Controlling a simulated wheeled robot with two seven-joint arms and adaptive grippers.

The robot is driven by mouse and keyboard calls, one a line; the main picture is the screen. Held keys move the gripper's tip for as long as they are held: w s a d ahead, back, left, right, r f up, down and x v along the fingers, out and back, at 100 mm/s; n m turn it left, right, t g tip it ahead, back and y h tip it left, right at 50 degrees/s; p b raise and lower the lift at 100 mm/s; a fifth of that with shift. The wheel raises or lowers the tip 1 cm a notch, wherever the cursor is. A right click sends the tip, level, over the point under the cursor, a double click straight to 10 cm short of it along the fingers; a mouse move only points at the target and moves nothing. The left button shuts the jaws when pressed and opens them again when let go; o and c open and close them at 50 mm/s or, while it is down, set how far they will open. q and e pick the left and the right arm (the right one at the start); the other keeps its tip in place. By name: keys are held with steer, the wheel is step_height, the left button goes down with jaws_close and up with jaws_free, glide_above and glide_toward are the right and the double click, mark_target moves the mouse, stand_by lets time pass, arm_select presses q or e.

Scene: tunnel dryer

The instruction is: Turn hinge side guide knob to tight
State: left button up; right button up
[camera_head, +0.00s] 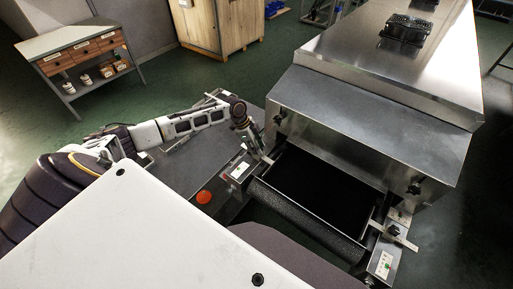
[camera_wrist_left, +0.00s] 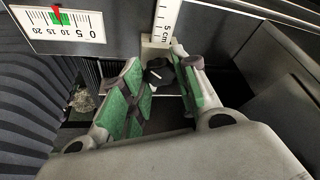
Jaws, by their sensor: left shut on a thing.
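The guide knob (camera_wrist_left: 158,73) is a small black knob with a white line on top, below the end of a ruler marked in cm (camera_wrist_left: 162,22) in the left wrist view. My left gripper (camera_wrist_left: 164,82) has its green-padded fingers on either side of this knob and is shut on it. The white line points up and to the left in that view. In the head view my left gripper (camera_head: 262,154) reaches down at the left side of the dryer inlet, and it hides the knob there. My right gripper is not in view.
A scale (camera_wrist_left: 62,30) with a red pointer and green band sits near the knob. The dark conveyor belt (camera_head: 330,178) enters the steel dryer (camera_head: 370,110). Another guide knob (camera_head: 393,230) is on the right. A red button (camera_head: 203,197) stands left of the inlet.

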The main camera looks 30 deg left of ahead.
arm_select(q)
steer(key=m, duration=0.1)
steer(key=m+g+b, duration=0.1)
steer(key=m, duration=0.1)
steer(key=m+g+b, duration=0.1)
steer(key=m, duration=0.1)
steer(key=shift+w, duration=0.3)
steer(key=m+b, duration=0.1)
steer(key=m, duration=0.1)
steer(key=m+g+b, duration=0.1)
steer(key=m, duration=0.1)
steer(key=shift+w+d+g, duration=0.1)
steer(key=shift+g, duration=0.2)
steer(key=shift+m, duration=0.4)
steer(key=o, duration=1)
steer(key=shift+o, duration=0.2)
steer(key=v, duration=1.2)
steer(key=shift+w, duration=0.2)
